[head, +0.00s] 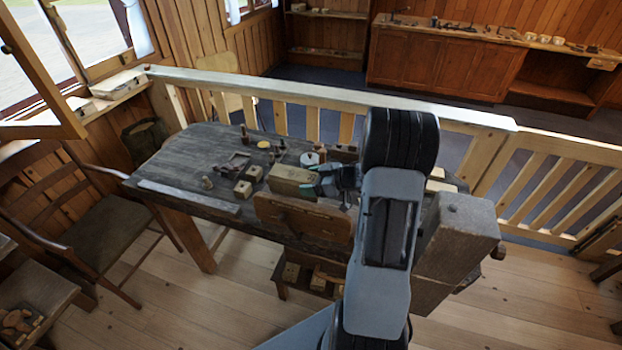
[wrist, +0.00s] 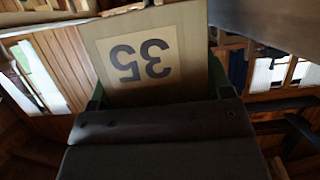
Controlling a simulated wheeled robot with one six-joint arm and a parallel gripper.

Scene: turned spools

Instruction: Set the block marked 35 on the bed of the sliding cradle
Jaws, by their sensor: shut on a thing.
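My gripper (head: 318,183) is above the right part of the dark workbench and is shut on a pale wooden block (head: 291,180). In the wrist view the block marked 35 (wrist: 146,58) fills the top middle, its number upside down, between the fingers. A small dark wooden frame (head: 235,164) on the bench, left of the block, may be the sliding cradle; I cannot tell for sure. My arm hides part of the bench's right side.
The bench (head: 175,165) also carries small blocks (head: 243,189), a yellow disc (head: 263,145), turned pieces and a long flat strip (head: 188,196). A brown wooden panel (head: 300,222) stands at its front edge. A railing (head: 300,92) runs behind. The bench's left part is mostly clear.

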